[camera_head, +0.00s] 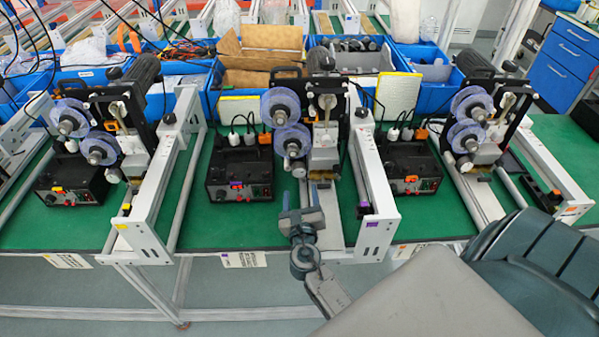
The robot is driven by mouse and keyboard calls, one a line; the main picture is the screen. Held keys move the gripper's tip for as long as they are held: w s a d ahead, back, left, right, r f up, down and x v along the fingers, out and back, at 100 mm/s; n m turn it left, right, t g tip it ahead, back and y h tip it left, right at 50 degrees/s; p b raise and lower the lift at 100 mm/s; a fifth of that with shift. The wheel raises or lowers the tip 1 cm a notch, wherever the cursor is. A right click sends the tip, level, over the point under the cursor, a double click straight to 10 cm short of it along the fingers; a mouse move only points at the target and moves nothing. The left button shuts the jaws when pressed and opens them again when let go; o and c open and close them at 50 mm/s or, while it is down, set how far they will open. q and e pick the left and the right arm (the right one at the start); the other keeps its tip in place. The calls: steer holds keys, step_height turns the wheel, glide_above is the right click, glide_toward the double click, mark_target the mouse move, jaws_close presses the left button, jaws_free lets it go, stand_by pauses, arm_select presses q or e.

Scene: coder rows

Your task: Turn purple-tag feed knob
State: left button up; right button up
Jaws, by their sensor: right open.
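The middle coder machine (325,110) stands behind a table-edge label (243,259) with a purple tag at its left end. A purple piece (364,209) also sits on its white side rail. Two clear reels with grey hubs (291,149) face me on this machine. A small pale round knob (299,169) sits just below the lower reel; I cannot tell for sure that it is the feed knob. My right gripper (298,199) is open and empty, in front of and just below that knob, apparently apart from it. My left gripper is not in view.
Similar coders stand at left (120,120) and right (475,120). The middle black control box (240,170) is left of my gripper, and a white rail (375,190) is to its right. Blue bins (430,72) line the back. Green tabletop (215,235) is clear near the front edge.

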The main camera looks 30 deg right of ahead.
mark_target(300, 174)
steer(key=x, duration=0.4)
steer(key=shift+p, duration=0.4)
steer(key=x, duration=0.3)
steer(key=shift+s+f+p, duration=0.1)
steer(key=shift+f+p, duration=0.05)
steer(key=shift+p, duration=0.15)
steer(key=shift+d, duration=0.1)
steer(key=c, duration=0.7)
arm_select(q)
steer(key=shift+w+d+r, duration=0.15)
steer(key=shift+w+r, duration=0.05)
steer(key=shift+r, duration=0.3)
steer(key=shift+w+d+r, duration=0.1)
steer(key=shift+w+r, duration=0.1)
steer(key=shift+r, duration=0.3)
arm_select(e)
steer(key=shift+c, duration=1.3)
